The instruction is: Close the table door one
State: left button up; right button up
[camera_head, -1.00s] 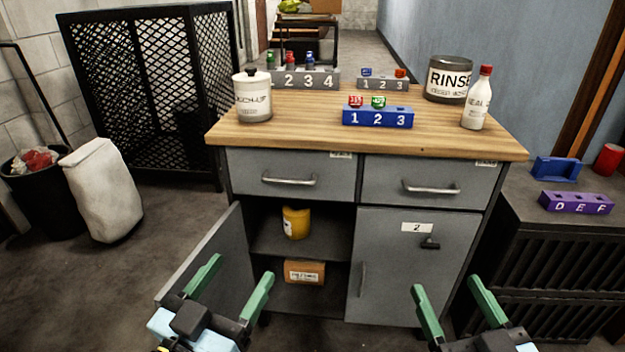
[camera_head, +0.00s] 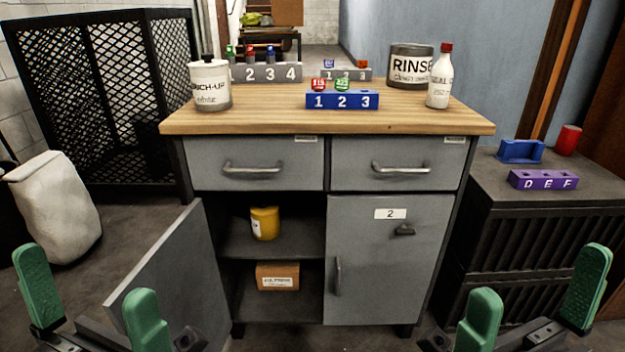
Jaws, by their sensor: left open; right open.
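The table (camera_head: 200,124) is a grey cabinet with a wooden top. Its left door (camera_head: 172,285), taken as door one, stands wide open, swung out to the left toward me; no number shows on it. The right door (camera_head: 385,268), labelled 2, is shut. My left gripper (camera_head: 92,300) is open and empty at the lower left, its right finger overlapping the open door's lower part in the picture; I cannot tell whether they touch. My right gripper (camera_head: 533,312) is open and empty at the lower right, in front of the dark crate.
The open compartment holds a yellow container (camera_head: 265,223) and a cardboard box (camera_head: 277,276). Two shut drawers (camera_head: 257,165) sit above. A white sack (camera_head: 55,208) stands left, and a dark crate (camera_head: 535,245) stands right. Floor shows between sack and door.

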aim_at(182, 268)
jog(key=z, duration=1.8)
jog(key=k, duration=1.05)
jog(key=u, duration=1.3)
jog(key=i, duration=0.5)
jog(key=u, duration=0.05)
